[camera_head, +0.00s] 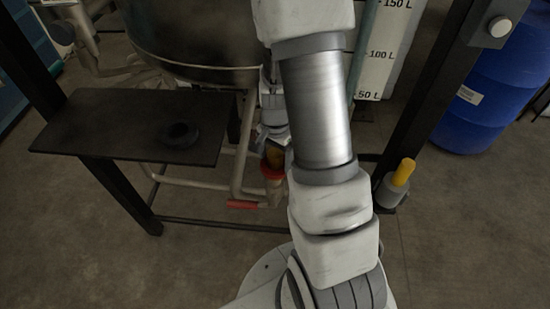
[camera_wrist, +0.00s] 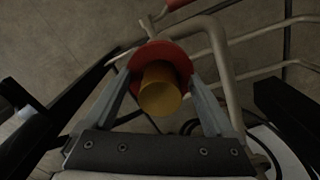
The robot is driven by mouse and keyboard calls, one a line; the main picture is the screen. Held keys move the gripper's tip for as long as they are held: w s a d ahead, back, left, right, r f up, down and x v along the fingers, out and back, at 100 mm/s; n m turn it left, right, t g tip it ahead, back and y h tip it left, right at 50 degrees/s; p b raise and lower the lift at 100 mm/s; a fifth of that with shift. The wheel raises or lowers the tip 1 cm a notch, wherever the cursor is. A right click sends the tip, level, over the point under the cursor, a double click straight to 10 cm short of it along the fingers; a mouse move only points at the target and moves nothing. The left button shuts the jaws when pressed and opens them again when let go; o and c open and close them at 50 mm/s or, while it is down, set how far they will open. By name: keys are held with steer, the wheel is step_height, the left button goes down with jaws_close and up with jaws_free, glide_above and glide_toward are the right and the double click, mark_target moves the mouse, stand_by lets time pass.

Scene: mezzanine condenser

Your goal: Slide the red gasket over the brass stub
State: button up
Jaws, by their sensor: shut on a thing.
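The red gasket (camera_wrist: 160,55) is a ring held between the two fingers of my gripper (camera_wrist: 164,78) in the wrist view. The brass stub (camera_wrist: 160,97) points up toward the wrist camera and covers the middle of the ring. The gasket appears to be around the stub, below its free end. In the head view, the stub (camera_head: 274,156) stands above the gasket (camera_head: 270,171), just left of my arm. The gripper is shut on the gasket; in the head view it is largely hidden beside the arm. Contact between ring and stub cannot be told.
A pale pipe frame (camera_head: 240,165) with a red handle (camera_head: 242,204) runs beside the stub, under a large vessel (camera_head: 195,35). A dark shelf (camera_head: 90,125) at left carries a black ring (camera_head: 180,134). A blue barrel (camera_head: 490,100) stands at right.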

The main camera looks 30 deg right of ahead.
steer(key=shift+f+b, duration=0.5)
steer(key=shift+f, duration=0.2)
steer(key=o, duration=1)
step_height(320, 180, up, 18)
steer(key=p, duration=0.5)
steer(key=shift+f+p, duration=0.25)
steer(key=shift+p, duration=0.1)
